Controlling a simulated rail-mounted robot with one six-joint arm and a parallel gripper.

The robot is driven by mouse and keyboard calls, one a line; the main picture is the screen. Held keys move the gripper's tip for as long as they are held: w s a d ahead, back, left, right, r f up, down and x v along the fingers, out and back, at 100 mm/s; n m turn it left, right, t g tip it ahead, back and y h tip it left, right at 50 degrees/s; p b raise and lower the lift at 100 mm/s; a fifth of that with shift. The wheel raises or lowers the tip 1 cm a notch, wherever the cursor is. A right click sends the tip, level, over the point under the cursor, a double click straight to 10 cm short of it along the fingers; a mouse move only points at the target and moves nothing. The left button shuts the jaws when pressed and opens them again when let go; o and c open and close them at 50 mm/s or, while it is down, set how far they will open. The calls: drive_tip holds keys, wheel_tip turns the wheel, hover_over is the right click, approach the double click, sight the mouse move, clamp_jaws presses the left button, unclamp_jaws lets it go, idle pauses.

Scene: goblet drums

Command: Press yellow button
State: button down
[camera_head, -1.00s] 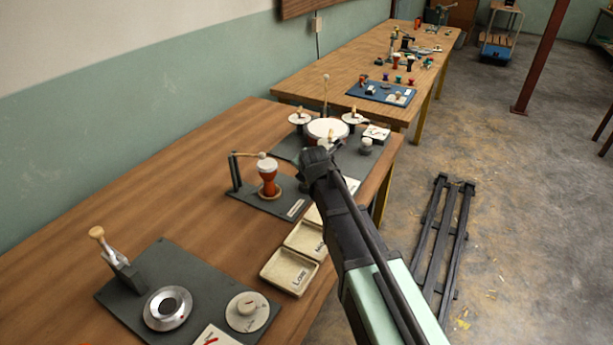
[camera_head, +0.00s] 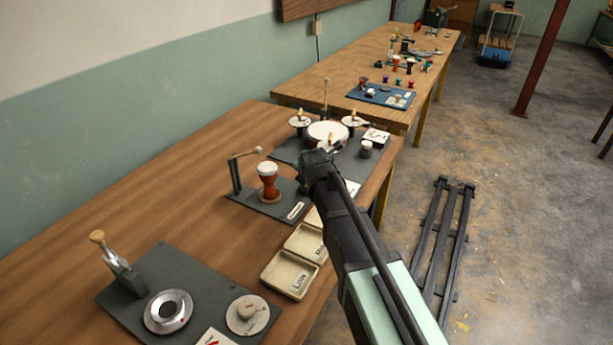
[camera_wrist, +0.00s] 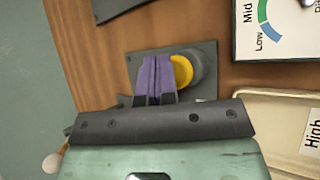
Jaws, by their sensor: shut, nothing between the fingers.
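In the wrist view, the yellow button (camera_wrist: 182,71) sits in a round dark housing on a grey base plate (camera_wrist: 204,53). My gripper (camera_wrist: 157,62) has purple fingers, shut together with nothing between them. The fingers overlap the button's left part in the picture and hide it. I cannot tell whether they touch it. In the head view, my arm's wrist is over the table's right side, beside the goblet drum stand, and it hides the button and fingers.
A red-brown goblet drum (camera_head: 268,183) stands on a grey plate below a mallet (camera_head: 247,154). Cream trays (camera_head: 289,273) lie in front. A larger drum (camera_head: 327,132) is behind my wrist. The wrist view shows a Low/Mid gauge (camera_wrist: 275,42) and a High tray (camera_wrist: 270,100) at right.

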drive_tip(key=shift+r+p, duration=0.65)
drive_tip(key=shift+r, duration=0.2)
wheel_tip(320, 180, up, 5)
drive_tip(key=p, duration=0.5)
drive_tip(key=shift+r, duration=0.1)
